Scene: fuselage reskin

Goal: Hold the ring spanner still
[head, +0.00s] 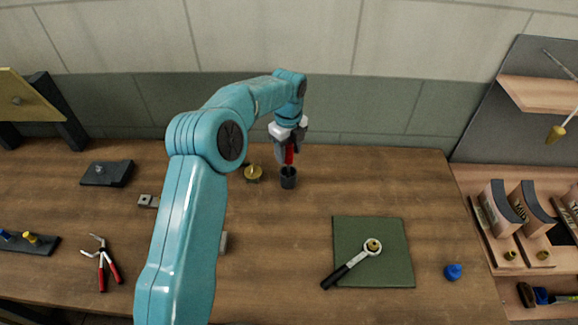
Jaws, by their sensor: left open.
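The ring spanner (357,260) lies on the green mat (379,229) at the right of the table. It has a black handle and a pale metal shaft, and its ring end sits around or over a small brass piece (373,245). My left gripper (289,160) is open and points down over a small dark cup (288,180), well away from the spanner. A red thing shows between or beside its fingers; I cannot tell what it is. My right gripper is not in view.
A brass disc (253,174) stands beside the cup. Red-handled pliers (102,263) and a dark block (107,173) lie at the left. A blue knob (453,272) stands right of the mat. A rack with curved blocks (502,207) is at the far right. The table between cup and mat is clear.

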